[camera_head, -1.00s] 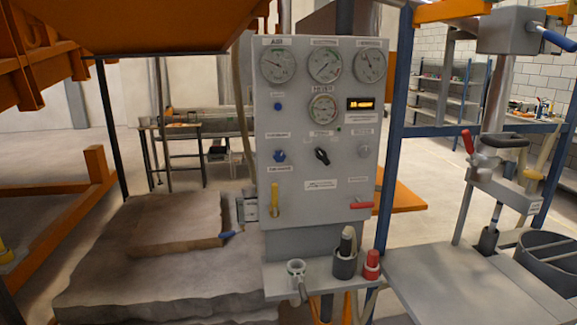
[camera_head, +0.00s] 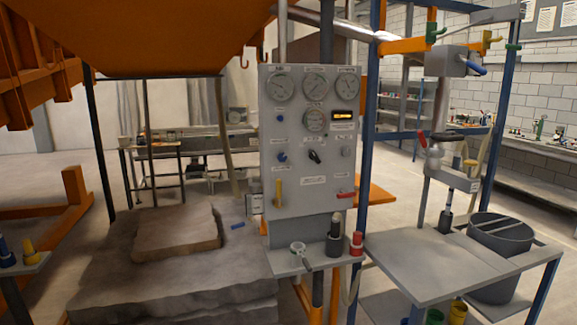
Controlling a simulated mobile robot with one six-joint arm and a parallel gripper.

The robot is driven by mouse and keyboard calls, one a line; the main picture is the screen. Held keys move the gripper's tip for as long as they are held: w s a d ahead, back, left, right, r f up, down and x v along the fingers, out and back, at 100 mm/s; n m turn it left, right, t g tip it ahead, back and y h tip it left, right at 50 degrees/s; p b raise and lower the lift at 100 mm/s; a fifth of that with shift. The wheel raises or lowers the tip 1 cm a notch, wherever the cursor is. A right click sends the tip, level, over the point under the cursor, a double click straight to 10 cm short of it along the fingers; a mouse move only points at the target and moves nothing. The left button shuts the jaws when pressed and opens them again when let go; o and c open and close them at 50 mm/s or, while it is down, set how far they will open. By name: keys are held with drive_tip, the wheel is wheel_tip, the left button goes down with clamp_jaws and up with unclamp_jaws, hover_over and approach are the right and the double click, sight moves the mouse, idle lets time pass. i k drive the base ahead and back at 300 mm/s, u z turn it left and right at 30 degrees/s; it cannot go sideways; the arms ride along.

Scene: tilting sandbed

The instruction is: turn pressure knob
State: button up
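A grey control panel (camera_head: 299,198) stands upright near the middle of the head view. Its lower middle has a black pointer knob (camera_head: 314,156), tilted a little off vertical. A blue knob (camera_head: 281,157) is to its left and a grey knob (camera_head: 346,152) to its right. The labels are too small to read, so I cannot tell which is the pressure knob. Round dials, one of them a gauge (camera_head: 315,85), sit above, with a lit orange display (camera_head: 344,115). A yellow lever (camera_head: 278,192) and a red lever (camera_head: 346,195) are lower down. My gripper is not in view.
A small shelf (camera_head: 283,264) under the panel holds a ring-shaped metal part (camera_head: 299,249), a dark holder (camera_head: 333,245) and a red-topped item (camera_head: 356,243). A stone slab (camera_head: 175,233) lies left. A grey table (camera_head: 425,275) with a bin (camera_head: 500,240) stands right. Open floor lies behind.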

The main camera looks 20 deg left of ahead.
sight(281, 157)
drive_tip(key=z, duration=0.75)
drive_tip(key=k, duration=0.25)
drive_tip(key=u, duration=2.85)
drive_tip(key=i, duration=1)
drive_tip(key=u, duration=0.1)
drive_tip(key=k, duration=0.35)
